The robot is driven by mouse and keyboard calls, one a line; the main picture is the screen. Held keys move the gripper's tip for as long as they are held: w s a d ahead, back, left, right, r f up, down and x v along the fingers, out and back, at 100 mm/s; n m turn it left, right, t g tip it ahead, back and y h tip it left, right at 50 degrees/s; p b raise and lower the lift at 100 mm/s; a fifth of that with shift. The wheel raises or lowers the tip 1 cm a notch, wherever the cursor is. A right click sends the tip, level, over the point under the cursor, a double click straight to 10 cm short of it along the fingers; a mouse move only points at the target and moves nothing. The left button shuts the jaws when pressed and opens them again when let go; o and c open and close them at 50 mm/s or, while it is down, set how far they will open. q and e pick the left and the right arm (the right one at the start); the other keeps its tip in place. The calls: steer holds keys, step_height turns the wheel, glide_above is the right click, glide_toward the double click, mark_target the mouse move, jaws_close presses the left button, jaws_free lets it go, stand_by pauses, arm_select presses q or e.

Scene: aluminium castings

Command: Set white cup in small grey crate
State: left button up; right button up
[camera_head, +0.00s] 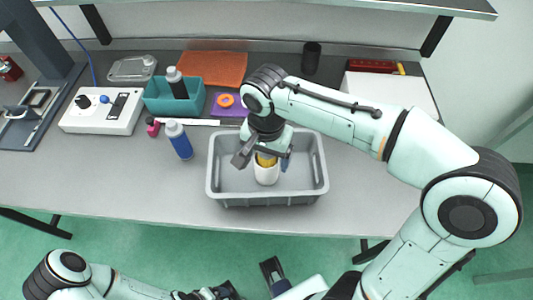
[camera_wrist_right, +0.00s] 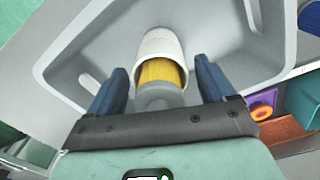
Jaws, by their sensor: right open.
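The white cup (camera_head: 266,174) stands inside the small grey crate (camera_head: 222,186) near its middle; it also shows in the right wrist view (camera_wrist_right: 158,45). A yellow and grey item (camera_wrist_right: 162,75) shows at the cup's mouth. My right gripper (camera_head: 264,160) is open above the cup. In the wrist view, its two blue-grey fingers (camera_wrist_right: 160,70) lie apart on either side of the cup's mouth, with gaps visible.
A blue bottle (camera_head: 179,140) stands left of the crate. Behind are a teal bin (camera_head: 160,104) holding a dark bottle, an orange mat (camera_head: 212,66) and a purple tray (camera_head: 240,110). A white control box (camera_head: 100,112) sits left. The table front left is clear.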

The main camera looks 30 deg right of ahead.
step_height(320, 180, up, 12)
steer(key=p, duration=0.3)
steer(key=shift+r, duration=0.15)
stand_by(0.4)
